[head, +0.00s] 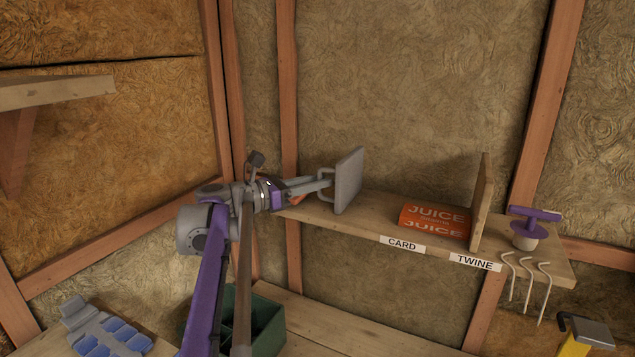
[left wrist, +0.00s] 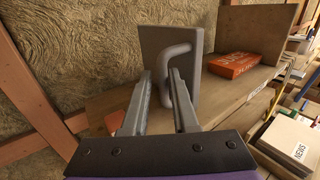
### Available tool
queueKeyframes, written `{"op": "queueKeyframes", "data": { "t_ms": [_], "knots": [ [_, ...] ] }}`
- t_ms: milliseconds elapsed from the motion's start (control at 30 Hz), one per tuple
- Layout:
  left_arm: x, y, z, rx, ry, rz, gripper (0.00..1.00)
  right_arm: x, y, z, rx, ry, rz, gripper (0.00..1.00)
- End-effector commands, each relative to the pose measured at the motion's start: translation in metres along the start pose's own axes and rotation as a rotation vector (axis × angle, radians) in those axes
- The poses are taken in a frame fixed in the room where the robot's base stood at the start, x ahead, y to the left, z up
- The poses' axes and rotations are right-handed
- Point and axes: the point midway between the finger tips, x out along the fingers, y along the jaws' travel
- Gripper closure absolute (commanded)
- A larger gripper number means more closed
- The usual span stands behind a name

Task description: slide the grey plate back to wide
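The grey plate (head: 348,181) stands upright on the wooden shelf (head: 370,228), left of the orange JUICE box. A grey U-shaped handle (left wrist: 164,75) sticks out of its left face and also shows in the head view (head: 325,180). My left gripper (head: 318,184) reaches the handle from the left. In the left wrist view its fingers (left wrist: 161,76) are apart, with the handle's bar between their tips. A gap seems to show beside the bar, so it looks open around the handle. My right gripper is in neither view.
The orange JUICE box (head: 434,219) lies by an upright wooden board (head: 481,203). Bare shelf lies between plate and box. CARD (head: 402,244) and TWINE (head: 475,262) labels are on the front edge. A purple-handled thing (head: 530,228) and hooks (head: 526,277) are at the right end.

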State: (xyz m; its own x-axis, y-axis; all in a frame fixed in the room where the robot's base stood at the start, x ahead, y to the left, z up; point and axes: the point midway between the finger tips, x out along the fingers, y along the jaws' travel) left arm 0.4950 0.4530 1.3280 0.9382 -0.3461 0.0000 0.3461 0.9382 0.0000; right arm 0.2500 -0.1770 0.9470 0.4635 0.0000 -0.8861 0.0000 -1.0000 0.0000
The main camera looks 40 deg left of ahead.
Motion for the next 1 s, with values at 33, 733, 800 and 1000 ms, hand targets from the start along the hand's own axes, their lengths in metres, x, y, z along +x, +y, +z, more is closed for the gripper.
{"op": "queueKeyframes", "data": {
  "t_ms": [33,733,800,1000],
  "knots": [
    [-0.007,0.001,-0.001,0.000,0.001,0.004,0.73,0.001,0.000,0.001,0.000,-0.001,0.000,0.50],
    [-0.104,0.000,0.000,0.000,0.000,0.002,0.73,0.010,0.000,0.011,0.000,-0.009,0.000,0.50],
    [-0.104,0.000,0.000,0.000,0.000,0.002,0.73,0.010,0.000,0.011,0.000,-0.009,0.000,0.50],
    [-0.104,0.000,0.000,0.000,0.000,0.002,0.73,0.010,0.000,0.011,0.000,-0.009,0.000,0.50]
  ]
}}
